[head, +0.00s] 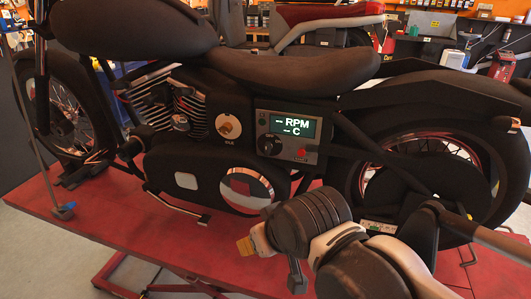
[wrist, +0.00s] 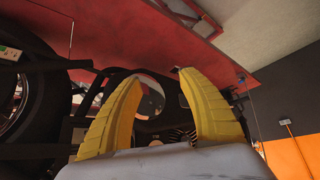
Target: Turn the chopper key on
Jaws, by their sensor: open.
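The dark chopper (head: 300,72) stands on a red lift. On its side, a control panel (head: 289,139) has a lit screen reading "– RPM" and "– C", a black round knob (head: 269,145) and a small red part (head: 302,153). Left of the panel is a round pale disc (head: 229,127) with a brownish piece on it; I cannot tell for sure which part is the key. My gripper (head: 246,246) is in front of and below the panel, apart from the bike. In the wrist view its yellow fingers (wrist: 161,77) are spread with nothing between them.
The red lift platform (head: 100,229) lies under the bike. A chrome round cover (head: 247,189) sits below the panel, behind my gripper. The rear wheel (head: 430,165) is to the right. Another red-seated motorcycle (head: 325,17) stands behind.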

